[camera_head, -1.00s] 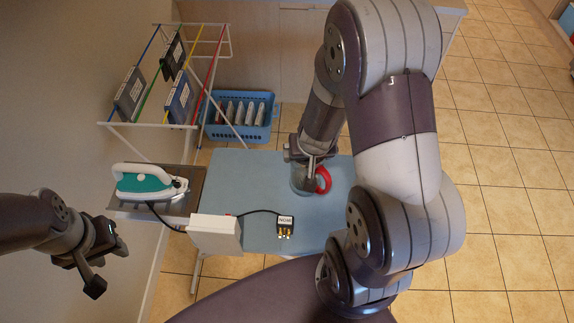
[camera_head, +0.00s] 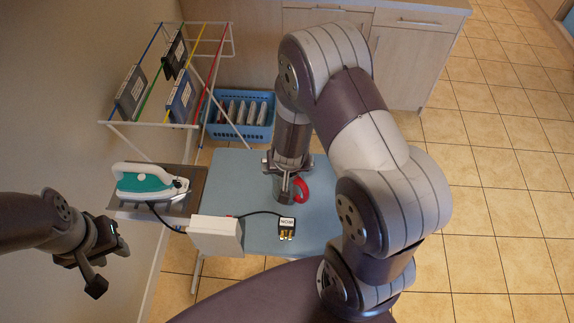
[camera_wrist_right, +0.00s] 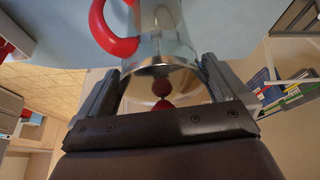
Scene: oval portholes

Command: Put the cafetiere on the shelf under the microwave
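The cafetiere (camera_head: 281,190) is a clear, metallic-looking pot with a red handle (camera_head: 302,190). It is over the blue ironing board; I cannot tell whether it touches the board. My right gripper (camera_head: 285,170) is above it, with a finger on each side of its rim. In the right wrist view the cafetiere (camera_wrist_right: 163,45) sits between the two fingers (camera_wrist_right: 162,88), which press on its sides, and a red knob shows at its open end. My left gripper (camera_head: 110,268) is open and empty at the lower left. I cannot make out the microwave or its shelf.
Behind are a drying rack (camera_head: 190,25), a blue basket (camera_head: 240,128) and cabinets (camera_head: 408,55). Tiled floor (camera_head: 500,200) is clear at right.

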